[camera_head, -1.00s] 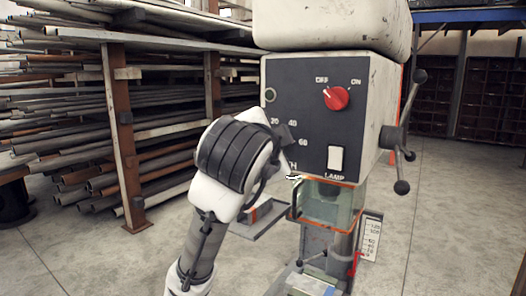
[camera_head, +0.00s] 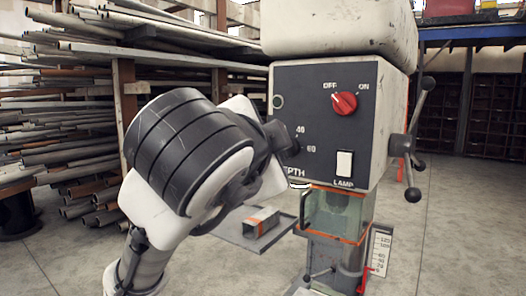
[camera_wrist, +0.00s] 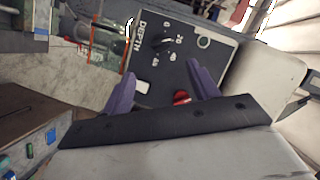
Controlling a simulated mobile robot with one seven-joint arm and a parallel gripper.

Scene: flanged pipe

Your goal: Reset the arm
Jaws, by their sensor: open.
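My gripper is open and empty in the wrist view (camera_wrist: 160,70), with its two purple fingers spread apart in front of the dark control panel (camera_wrist: 185,70). In the head view my arm's end covers the panel's lower left, and the fingers are hidden behind it. The panel belongs to a white drill-press-like machine (camera_head: 395,95). Its red knob (camera_head: 344,103) points toward OFF; it also shows between the fingers in the wrist view (camera_wrist: 181,97). A white lamp switch (camera_head: 344,164) sits below it. The black depth dial shows in the wrist view (camera_wrist: 163,42).
A clear guard (camera_head: 335,212) with an orange edge hangs under the machine head. A lever handle with ball ends (camera_head: 412,145) sticks out on the right. Pipe racks (camera_head: 60,105) stand at the left. Open concrete floor (camera_head: 455,235) lies at the right.

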